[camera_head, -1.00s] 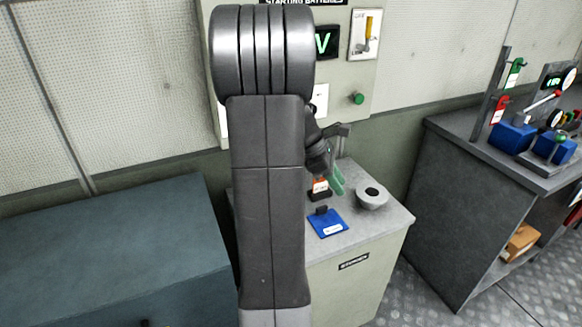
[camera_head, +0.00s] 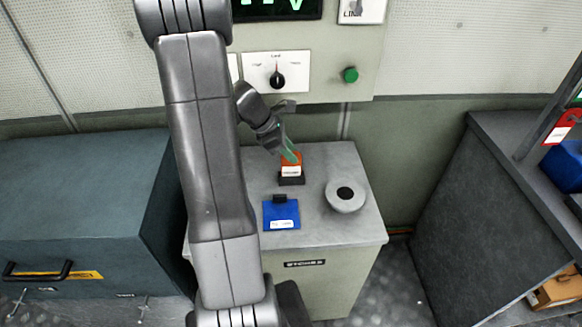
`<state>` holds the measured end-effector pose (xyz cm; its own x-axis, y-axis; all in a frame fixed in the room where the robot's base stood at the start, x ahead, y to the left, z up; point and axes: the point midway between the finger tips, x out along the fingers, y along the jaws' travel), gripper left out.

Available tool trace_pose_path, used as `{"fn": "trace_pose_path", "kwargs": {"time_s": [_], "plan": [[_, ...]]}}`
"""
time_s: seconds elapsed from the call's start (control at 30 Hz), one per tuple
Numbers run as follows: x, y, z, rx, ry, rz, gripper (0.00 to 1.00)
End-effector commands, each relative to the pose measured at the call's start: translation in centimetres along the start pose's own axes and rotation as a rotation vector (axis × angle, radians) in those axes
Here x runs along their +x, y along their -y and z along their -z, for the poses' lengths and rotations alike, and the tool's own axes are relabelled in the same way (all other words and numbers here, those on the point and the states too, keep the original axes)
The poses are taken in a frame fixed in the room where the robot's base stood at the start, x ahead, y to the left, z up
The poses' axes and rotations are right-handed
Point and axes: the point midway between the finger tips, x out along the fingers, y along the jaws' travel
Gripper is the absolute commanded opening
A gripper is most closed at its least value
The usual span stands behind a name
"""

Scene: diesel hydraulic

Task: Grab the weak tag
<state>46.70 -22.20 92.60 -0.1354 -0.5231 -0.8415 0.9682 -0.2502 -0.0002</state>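No label reading "weak" can be made out. A small orange-red tag (camera_head: 291,159) with a white label stands upright in a black holder on the grey cabinet top. Its lettering is too small to read. My gripper (camera_head: 287,135) is just above and in front of this tag, its lower end overlapping the tag's top edge in the picture. A thin green piece (camera_head: 290,151) shows at the gripper's end. I cannot tell whether it is a finger or a held thing, or whether the gripper touches the tag. The finger gap is not clear.
A blue plate (camera_head: 281,214) with a white label and a round grey piece (camera_head: 345,197) with a dark centre share the cabinet top (camera_head: 330,158). A panel with a knob (camera_head: 277,79) and green button (camera_head: 350,75) is behind. A teal chest (camera_head: 80,200) stands left, a dark bench (camera_head: 480,215) right.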

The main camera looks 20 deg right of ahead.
Motion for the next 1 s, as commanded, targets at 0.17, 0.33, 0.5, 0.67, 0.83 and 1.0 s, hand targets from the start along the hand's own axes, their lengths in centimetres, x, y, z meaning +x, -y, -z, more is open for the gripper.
{"fn": "trace_pose_path", "kwargs": {"time_s": [0.17,0.33,0.5,0.67,0.83,1.0], "plan": [[2.4,0.1,0.1,0.0,0.0,0.002,0.29],[2.9,0.0,0.1,0.001,0.0,0.001,0.29],[2.8,0.0,0.1,0.001,0.0,0.0,0.21],[2.8,0.0,0.1,0.001,0.0,0.0,0.0],[2.8,0.0,0.1,0.001,0.0,0.0,0.0],[2.7,0.0,0.0,0.001,0.0,-0.001,0.0]]}}
